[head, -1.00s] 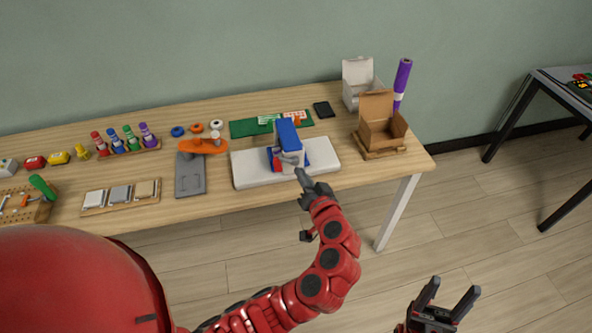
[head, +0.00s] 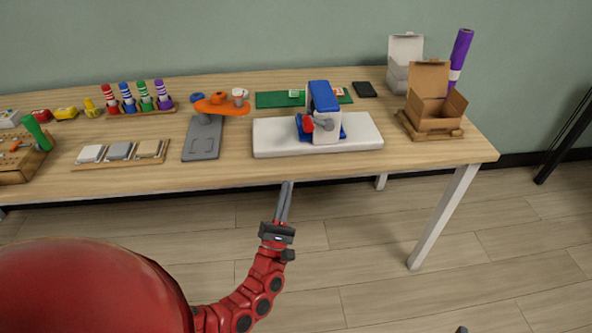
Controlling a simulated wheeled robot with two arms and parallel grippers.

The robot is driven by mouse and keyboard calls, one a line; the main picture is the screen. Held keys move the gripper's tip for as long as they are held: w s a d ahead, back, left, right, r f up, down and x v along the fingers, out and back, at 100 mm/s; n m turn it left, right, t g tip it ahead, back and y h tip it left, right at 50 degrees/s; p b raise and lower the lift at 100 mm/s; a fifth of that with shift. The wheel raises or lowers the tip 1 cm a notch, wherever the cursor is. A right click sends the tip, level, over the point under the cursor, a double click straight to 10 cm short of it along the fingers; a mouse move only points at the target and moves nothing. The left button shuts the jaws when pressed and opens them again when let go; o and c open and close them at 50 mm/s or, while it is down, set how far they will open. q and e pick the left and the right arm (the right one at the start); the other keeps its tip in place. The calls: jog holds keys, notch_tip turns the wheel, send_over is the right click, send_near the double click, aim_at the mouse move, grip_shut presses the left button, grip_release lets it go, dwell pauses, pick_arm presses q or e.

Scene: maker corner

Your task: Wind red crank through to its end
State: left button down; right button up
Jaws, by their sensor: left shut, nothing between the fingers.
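The red crank (head: 308,124) sits on the front of a blue and white device (head: 324,98), which stands upright on a white slab (head: 272,136) near the table's front. A dark grey knob shows beside the red part. My left gripper (head: 287,186) is shut and empty. It is in front of the table edge, below and apart from the crank, with its fingers pointing toward the table. Of my right gripper, only a dark tip (head: 462,329) shows at the bottom edge; its jaws are out of frame.
An orange piece (head: 222,106) on a grey base (head: 203,138) stands left of the slab. An open cardboard box (head: 431,112) is to the right. A green board (head: 273,99) lies behind. Bare table (head: 227,170) runs along the front edge.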

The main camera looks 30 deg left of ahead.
pick_arm(q)
jog(key=x, duration=1)
jog(key=shift+s+p, duration=0.15)
jog(key=shift+p, duration=0.15)
jog(key=r, duration=0.2)
jog(key=d+r+p, duration=0.1)
jog(key=shift+w+d, duration=0.1)
jog(key=shift+w, duration=0.3)
jog(key=shift+w+d+r, duration=0.15)
jog(key=shift+d+r, duration=0.05)
jog(key=shift+r, duration=0.05)
jog(key=shift+d+r+p, duration=0.1)
jog(key=shift+r+p, duration=0.2)
jog(key=shift+r, duration=0.35)
